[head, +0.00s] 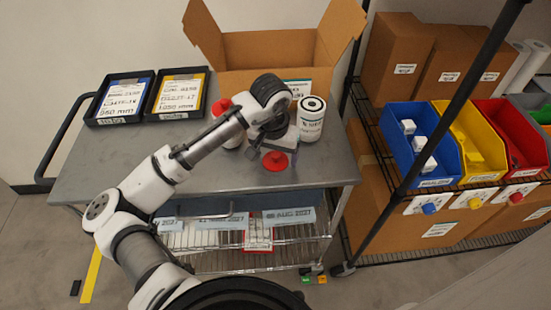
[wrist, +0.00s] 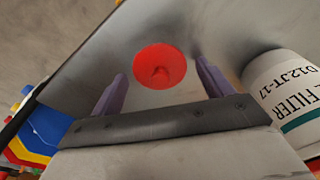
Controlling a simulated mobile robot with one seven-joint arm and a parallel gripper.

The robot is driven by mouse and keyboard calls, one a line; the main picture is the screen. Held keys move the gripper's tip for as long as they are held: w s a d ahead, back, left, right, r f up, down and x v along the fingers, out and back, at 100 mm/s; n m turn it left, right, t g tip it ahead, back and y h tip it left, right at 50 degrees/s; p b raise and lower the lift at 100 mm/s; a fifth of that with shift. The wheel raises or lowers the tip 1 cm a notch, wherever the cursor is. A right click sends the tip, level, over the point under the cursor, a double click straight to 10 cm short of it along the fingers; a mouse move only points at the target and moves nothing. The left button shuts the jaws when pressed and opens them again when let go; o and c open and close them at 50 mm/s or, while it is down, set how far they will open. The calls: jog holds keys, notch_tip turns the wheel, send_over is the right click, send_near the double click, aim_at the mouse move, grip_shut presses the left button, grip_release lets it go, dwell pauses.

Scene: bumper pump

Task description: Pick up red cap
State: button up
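In the wrist view the red cap (wrist: 160,67) appears beyond and between the fingertips, with clear gaps on both sides. My gripper (head: 272,153) is open and empty just above and behind the cap in the head view. Its two purple fingers (wrist: 161,82) are spread wide in the wrist view. I cannot tell the exact height of the fingers above the cart.
A white filter canister (head: 311,120) stands close on the right; it also shows in the wrist view (wrist: 283,92). Another red-topped canister (head: 221,107) is partly behind my arm. An open cardboard box (head: 270,50) and black trays (head: 119,98) stand behind. The rack post (head: 440,130) is right.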

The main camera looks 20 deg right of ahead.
jog(key=c, duration=0.8)
jog(key=shift+r, duration=0.15)
